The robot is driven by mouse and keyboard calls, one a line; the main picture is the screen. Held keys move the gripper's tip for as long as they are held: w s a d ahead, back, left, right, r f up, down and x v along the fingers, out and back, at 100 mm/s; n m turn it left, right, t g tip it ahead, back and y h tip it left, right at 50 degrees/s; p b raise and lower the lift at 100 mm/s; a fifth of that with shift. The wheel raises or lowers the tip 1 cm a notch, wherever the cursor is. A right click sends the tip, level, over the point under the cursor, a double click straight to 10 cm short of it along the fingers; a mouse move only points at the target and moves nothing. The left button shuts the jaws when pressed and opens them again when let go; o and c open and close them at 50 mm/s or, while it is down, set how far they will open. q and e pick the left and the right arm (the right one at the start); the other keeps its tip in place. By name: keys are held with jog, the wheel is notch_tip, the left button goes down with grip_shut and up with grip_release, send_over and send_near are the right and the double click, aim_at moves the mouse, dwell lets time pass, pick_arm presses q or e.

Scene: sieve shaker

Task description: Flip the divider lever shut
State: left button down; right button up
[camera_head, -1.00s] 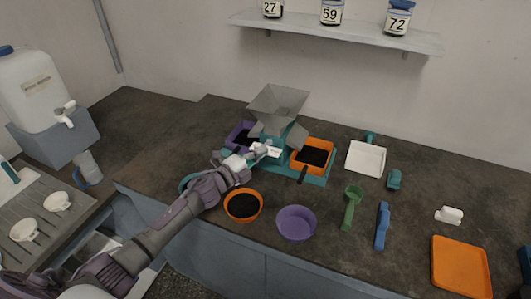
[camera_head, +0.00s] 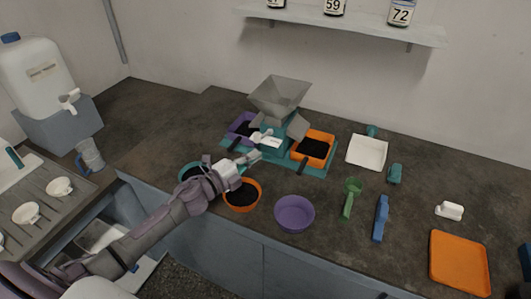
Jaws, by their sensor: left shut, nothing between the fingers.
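The sample divider stands mid-counter, with a grey hopper (camera_head: 279,94) above a teal base (camera_head: 319,171). A small white piece, apparently the divider lever (camera_head: 257,136), shows at its front beside a white label (camera_head: 271,142). I cannot tell whether the lever is open or shut. A purple bin (camera_head: 234,131) at the left and an orange bin (camera_head: 325,139) at the right hold dark grains. My left gripper (camera_head: 254,156) is shut and empty, just in front of the divider and apart from the lever. My right gripper is not in view.
In front stand an orange bowl (camera_head: 257,205) of dark grains, a teal bowl (camera_head: 183,177) partly behind my arm, and a purple bowl (camera_head: 294,214). A green scoop (camera_head: 348,205), blue tool (camera_head: 381,218), white tray (camera_head: 367,153) and orange tray (camera_head: 460,262) lie to the right.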

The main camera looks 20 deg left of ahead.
pick_arm(q)
jog(key=shift+d+v, duration=0.2)
jog(key=shift+v, duration=1.25)
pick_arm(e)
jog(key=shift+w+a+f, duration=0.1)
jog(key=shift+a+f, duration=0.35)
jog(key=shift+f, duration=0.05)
pick_arm(q)
jog(key=shift+s+r, duration=0.15)
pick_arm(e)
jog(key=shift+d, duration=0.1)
